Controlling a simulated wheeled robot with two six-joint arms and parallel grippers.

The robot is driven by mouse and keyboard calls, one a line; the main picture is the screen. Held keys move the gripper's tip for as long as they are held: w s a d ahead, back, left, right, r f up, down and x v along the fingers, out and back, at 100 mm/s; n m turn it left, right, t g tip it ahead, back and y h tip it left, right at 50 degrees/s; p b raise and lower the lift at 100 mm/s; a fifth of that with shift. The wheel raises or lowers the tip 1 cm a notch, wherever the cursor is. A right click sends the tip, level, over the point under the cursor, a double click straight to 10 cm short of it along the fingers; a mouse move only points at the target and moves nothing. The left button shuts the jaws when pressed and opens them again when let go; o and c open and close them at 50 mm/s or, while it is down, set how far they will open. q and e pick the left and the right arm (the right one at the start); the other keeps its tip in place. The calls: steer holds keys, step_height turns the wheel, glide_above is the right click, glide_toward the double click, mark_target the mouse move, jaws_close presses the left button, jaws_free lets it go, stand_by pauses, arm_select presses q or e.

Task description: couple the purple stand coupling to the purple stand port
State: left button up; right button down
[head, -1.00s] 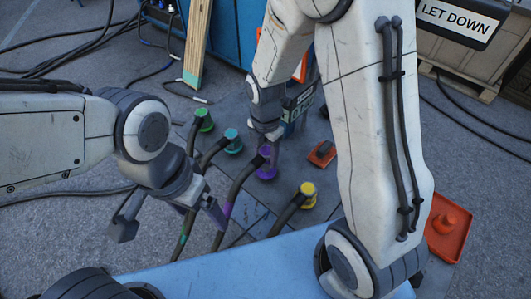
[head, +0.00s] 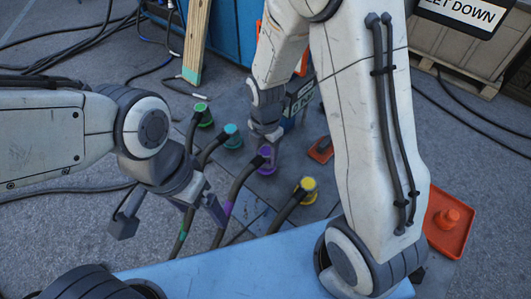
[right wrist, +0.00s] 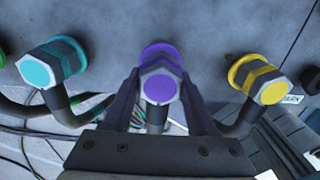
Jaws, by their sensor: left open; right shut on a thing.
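The purple stand coupling (head: 265,152) has a hex body with a purple end face and a dark hose with a purple band. My right gripper (head: 268,137) is shut on it. In the right wrist view the fingers (right wrist: 160,105) lie on both sides of the coupling (right wrist: 159,88). The purple stand port (head: 266,168) is a purple ring directly below the coupling; in the right wrist view its rim (right wrist: 158,50) shows just behind it. The coupling looks lined up with the port, but I cannot tell whether it is fully seated. My left gripper (head: 168,218) is open and empty.
Green (head: 201,112), teal (head: 232,135) and yellow (head: 306,190) couplings with hoses stand close around the purple one. A small orange-red item (head: 320,150) and an orange tray (head: 448,222) lie to the right. A blue surface (head: 240,270) is in front.

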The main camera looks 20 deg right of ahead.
steer(key=shift+r, duration=0.1)
steer(key=shift+f, duration=0.55)
steer(key=shift+c, duration=0.6)
jaws_free()
step_height(320, 180, up, 11)
steer(key=shift+f+p, duration=0.2)
steer(key=shift+p, duration=0.95)
